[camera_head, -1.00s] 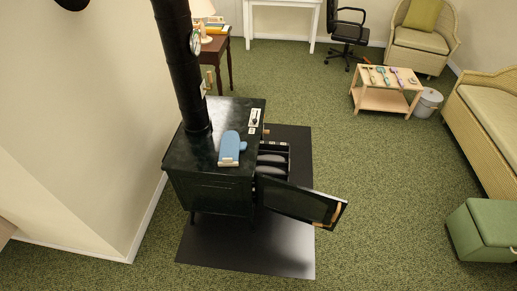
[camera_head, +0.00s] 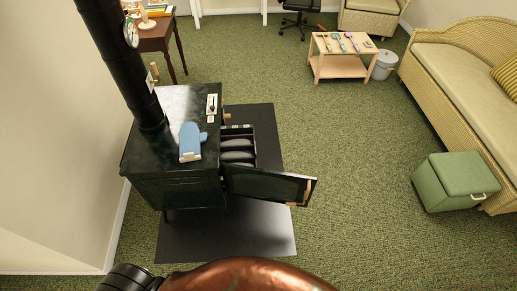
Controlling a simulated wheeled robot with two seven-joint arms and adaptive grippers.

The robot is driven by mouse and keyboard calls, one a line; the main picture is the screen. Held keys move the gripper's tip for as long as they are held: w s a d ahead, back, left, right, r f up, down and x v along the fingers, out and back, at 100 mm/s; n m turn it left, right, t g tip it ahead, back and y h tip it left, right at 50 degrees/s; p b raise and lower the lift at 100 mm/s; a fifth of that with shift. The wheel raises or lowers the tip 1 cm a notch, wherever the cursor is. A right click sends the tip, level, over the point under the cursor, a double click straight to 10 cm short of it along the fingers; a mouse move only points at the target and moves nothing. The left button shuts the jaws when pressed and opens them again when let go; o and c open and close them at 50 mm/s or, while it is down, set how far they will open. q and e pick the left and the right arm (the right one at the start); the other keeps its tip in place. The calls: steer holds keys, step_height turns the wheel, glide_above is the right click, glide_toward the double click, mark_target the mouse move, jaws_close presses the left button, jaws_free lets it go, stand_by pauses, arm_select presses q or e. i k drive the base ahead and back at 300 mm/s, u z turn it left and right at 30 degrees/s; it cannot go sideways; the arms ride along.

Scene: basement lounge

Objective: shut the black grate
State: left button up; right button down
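The black grate (camera_head: 178,186) is a dark stove with a tall black flue pipe. It stands on a flat black floor plate, left of centre in the head view. Its door (camera_head: 265,185) stands wide open, swung out to the right, with a tan handle (camera_head: 306,191) at the free end. Dark rounded pieces (camera_head: 238,156) show inside the opening. Neither of my grippers is in view, and nothing is touching the door.
A blue oven mitt (camera_head: 190,141) lies on the stove top. The black floor plate (camera_head: 225,235) extends in front. A green ottoman (camera_head: 452,180) and a wicker sofa (camera_head: 437,95) stand at the right. A low wooden table (camera_head: 340,66) is at the back. The carpet between is clear.

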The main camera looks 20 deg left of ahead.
mark_target(237, 142)
steer(key=z, duration=0.75)
steer(key=i, duration=1.6)
steer(key=u, duration=3.15)
